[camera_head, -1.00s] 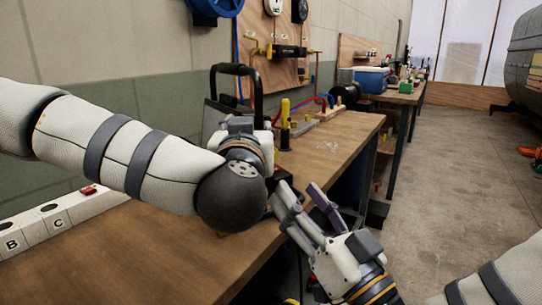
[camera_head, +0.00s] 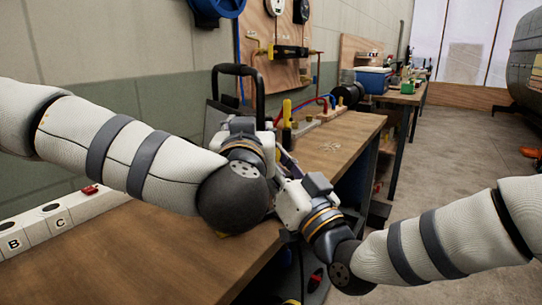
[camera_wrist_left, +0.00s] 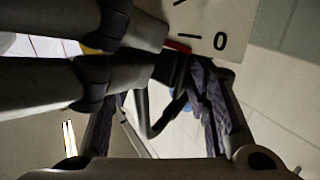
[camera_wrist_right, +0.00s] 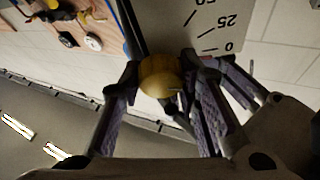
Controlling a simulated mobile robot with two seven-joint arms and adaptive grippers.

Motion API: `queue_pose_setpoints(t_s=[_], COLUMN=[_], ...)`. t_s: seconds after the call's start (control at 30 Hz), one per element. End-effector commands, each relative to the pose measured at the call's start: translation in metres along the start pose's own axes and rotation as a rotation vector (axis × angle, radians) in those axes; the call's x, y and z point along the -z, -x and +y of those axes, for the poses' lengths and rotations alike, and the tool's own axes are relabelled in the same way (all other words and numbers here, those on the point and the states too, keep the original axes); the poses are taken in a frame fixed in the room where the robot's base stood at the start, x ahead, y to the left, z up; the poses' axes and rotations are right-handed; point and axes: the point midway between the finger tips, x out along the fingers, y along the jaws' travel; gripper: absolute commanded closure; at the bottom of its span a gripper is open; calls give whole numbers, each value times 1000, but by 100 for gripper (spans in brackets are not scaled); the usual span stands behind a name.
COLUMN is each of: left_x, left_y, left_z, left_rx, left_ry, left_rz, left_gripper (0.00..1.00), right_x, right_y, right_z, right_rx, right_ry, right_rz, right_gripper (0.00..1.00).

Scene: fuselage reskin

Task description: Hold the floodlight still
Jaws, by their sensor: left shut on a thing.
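The floodlight (camera_head: 237,71), with a dark looped handle frame, stands on the wooden bench; my left arm hides its lower part. My left gripper (camera_head: 246,130) is at it, fingertips hidden in the head view. In the left wrist view its fingers (camera_wrist_left: 160,75) are shut on part of the floodlight beside a pale numbered panel (camera_wrist_left: 225,22). My right gripper (camera_head: 280,172) is close beside the left one. In the right wrist view its fingers (camera_wrist_right: 160,75) are spread around a round yellow-brown knob (camera_wrist_right: 158,76) below a number scale; contact is unclear.
Yellow-topped posts and cables (camera_head: 287,112) stand behind the grippers. A second bench (camera_head: 400,97) is farther back.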

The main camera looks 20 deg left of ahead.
Motion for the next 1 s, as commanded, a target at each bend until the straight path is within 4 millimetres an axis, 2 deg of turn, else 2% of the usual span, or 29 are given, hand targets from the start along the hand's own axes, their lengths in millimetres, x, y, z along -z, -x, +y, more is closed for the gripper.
queue_pose_setpoints(t_s=[0.13,0.3,0.4,0.67,0.7,0.77,1.0], left_x=[-4,-4,-4,-4,-4,-4,-4], left_y=[0,0,0,0,0,0,0], left_z=[1,1,1,1,1,1,1], left_rx=[-5,-5,-5,-5,-5,-5,-5], left_ry=[1,1,1,1,1,1,1], left_rz=[-9,-9,-9,-9,-9,-9,-9], left_gripper=[100,100,100,100,100,100,100], right_x=[-1,-1,-1,-1,-1,-1,-1], right_y=[0,0,0,0,0,0,0], right_z=[-2,-2,-3,-3,-3,-3,-2], right_rx=[16,124,158,161,161,160,157], right_ry=[29,296,377,383,382,382,382], right_rz=[-2,-17,-22,-22,-22,-22,-23], right_gripper=[98,98,98,98,61,49,49])
